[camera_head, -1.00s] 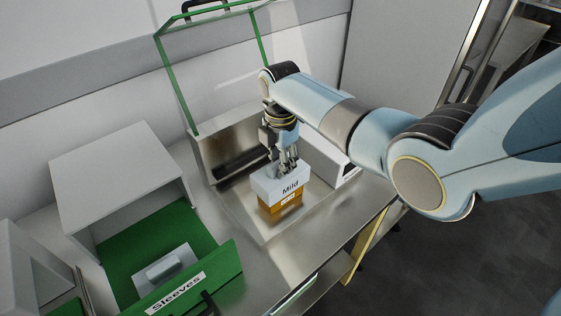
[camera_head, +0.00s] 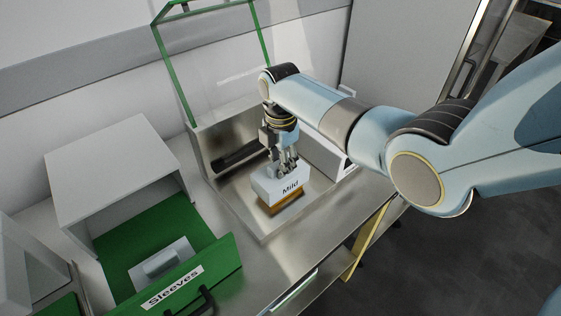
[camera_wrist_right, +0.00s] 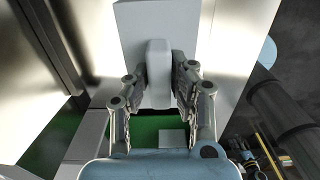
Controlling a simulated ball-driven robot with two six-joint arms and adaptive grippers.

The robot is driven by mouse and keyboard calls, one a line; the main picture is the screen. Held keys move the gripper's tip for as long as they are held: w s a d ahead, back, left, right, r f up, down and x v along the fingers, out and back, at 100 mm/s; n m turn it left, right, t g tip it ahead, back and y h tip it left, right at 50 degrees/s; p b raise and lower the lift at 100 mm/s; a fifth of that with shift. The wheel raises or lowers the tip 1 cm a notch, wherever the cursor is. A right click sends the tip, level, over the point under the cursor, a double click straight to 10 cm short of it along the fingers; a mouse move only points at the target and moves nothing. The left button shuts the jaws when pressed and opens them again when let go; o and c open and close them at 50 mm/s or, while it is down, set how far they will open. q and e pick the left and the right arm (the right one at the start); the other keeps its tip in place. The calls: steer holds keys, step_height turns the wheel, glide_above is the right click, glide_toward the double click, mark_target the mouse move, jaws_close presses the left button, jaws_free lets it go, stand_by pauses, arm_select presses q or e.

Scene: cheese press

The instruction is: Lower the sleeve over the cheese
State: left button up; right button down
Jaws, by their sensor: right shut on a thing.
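The white sleeve (camera_head: 276,186), marked "Mild", sits around the orange cheese (camera_head: 283,205) on the metal press bed. Only a low orange band of the cheese shows below the sleeve's edge. My right gripper (camera_head: 284,167) is above the sleeve and shut on its top handle. In the right wrist view the two fingers of the gripper (camera_wrist_right: 155,88) close on the sleeve's handle (camera_wrist_right: 157,65), with the pale sleeve top (camera_wrist_right: 130,30) behind it. The cheese is hidden in that view. My left gripper is not in view.
The press (camera_head: 209,150) has a raised clear lid in a green frame (camera_head: 172,75). At left, an open green drawer (camera_head: 200,262) labelled "Sleeves" holds another pale handled sleeve (camera_head: 178,258). A white box housing (camera_head: 105,165) stands behind it. The counter's front edge is near the press.

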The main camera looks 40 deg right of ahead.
steer(key=shift+f, duration=0.2)
steer(key=shift+f+b, duration=1)
steer(key=shift+f, duration=0.15)
steer(key=c, duration=1.1)
jaws_free()
